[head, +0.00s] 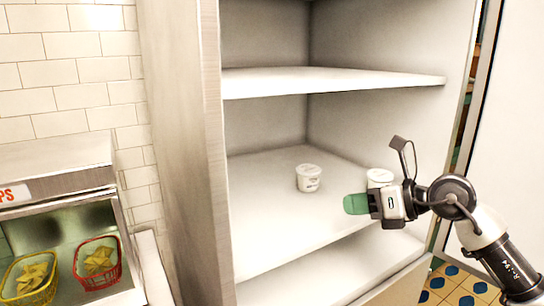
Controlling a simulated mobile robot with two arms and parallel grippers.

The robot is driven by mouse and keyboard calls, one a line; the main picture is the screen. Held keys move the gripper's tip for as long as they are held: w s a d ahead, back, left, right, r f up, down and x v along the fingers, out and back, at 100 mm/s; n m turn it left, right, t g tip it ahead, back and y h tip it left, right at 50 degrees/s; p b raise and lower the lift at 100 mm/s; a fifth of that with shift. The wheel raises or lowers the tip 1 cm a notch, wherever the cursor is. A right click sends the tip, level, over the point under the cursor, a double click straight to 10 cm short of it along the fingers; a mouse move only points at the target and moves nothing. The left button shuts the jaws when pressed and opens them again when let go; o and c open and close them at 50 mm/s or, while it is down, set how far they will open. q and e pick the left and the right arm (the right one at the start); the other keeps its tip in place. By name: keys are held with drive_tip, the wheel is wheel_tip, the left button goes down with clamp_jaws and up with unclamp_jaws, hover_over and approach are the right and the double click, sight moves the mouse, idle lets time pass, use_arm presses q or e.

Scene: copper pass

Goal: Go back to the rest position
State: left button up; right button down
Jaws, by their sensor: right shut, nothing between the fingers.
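My right gripper (357,204) reaches in from the right, in front of the open white cabinet. Its green fingers are shut with nothing between them and point left. A small white lidded tub (309,178) stands upright on the cabinet's middle shelf (262,222), left of the gripper and apart from it. A second white tub (379,176) stands farther right, partly hidden behind my right gripper. My left gripper is not in view.
The upper shelf (330,83) is bare where it shows. The open door (510,130) stands at the right. At lower left, a display case (60,165) holds a yellow basket (28,280) and a red basket (97,262) of chips. Tiled floor (455,287) shows at lower right.

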drive_tip(key=s+a+m+t+y, duration=0.1)
drive_tip(key=s+a+m+y, duration=0.25)
drive_tip(key=a+y, duration=0.25)
drive_tip(key=s+d+f+m+t+h, duration=0.35)
drive_tip(key=f+m+h, duration=0.3)
drive_tip(key=m, duration=0.45)
drive_tip(key=s+d+f+m+t+h, duration=0.2)
drive_tip(key=d+f+m+h, duration=0.4)
drive_tip(key=m, duration=0.6)
drive_tip(key=s+d+f+m+t+h, duration=0.2)
drive_tip(key=d+f+m+t+h, duration=0.1)
drive_tip(key=f+m+h, duration=0.65)
drive_tip(key=s+a+f+m+g+y, duration=0.1)
drive_tip(key=s+f+m+g+y, duration=0.15)
drive_tip(key=s+f+g, duration=0.65)
drive_tip(key=s+a+f+m+g+y, duration=0.1)
drive_tip(key=s+f+m+g+y, duration=0.2)
drive_tip(key=s, duration=1)
wheel_tip(320, 180, down, 28)
drive_tip(key=s+f+g+h, duration=0.1)
drive_tip(key=g, duration=0.2)
drive_tip(key=s+d+f, duration=0.3)
drive_tip(key=s+f, duration=1.1)
drive_tip(key=s, duration=0.1)
drive_tip(key=shift+s+f+g, duration=0.25)
drive_tip(key=shift+s+g, duration=0.1)
